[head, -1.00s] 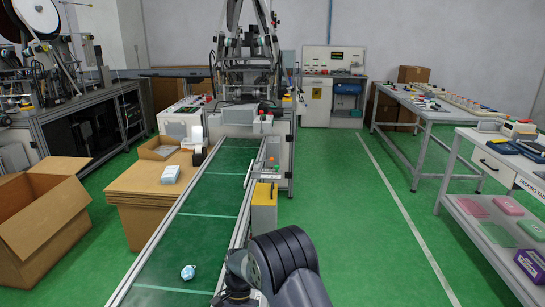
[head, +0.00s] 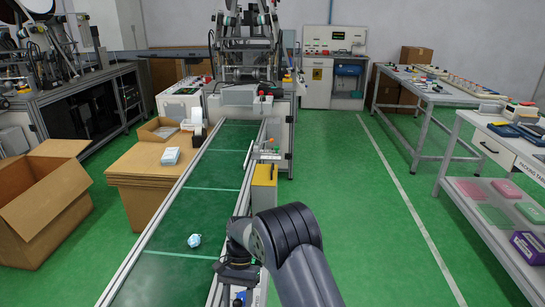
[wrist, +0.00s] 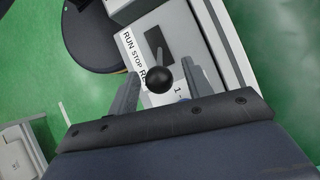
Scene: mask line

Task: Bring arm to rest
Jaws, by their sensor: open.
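My arm reaches out from the bottom of the head view, to the right of the conveyor, with its wrist (head: 237,272) pointing down at the conveyor's near right side. In the wrist view my gripper (wrist: 159,70) is open, one finger on each side of a round black knob (wrist: 158,80). The knob stands on a white control box (wrist: 185,50) marked "RUN STOP". I cannot tell whether a finger touches the knob. The fingers are hidden in the head view.
A crumpled light-blue mask (head: 194,240) lies on the green conveyor belt (head: 190,215). Open cartons (head: 48,205) are at left. The green floor (head: 370,240) on the right is clear.

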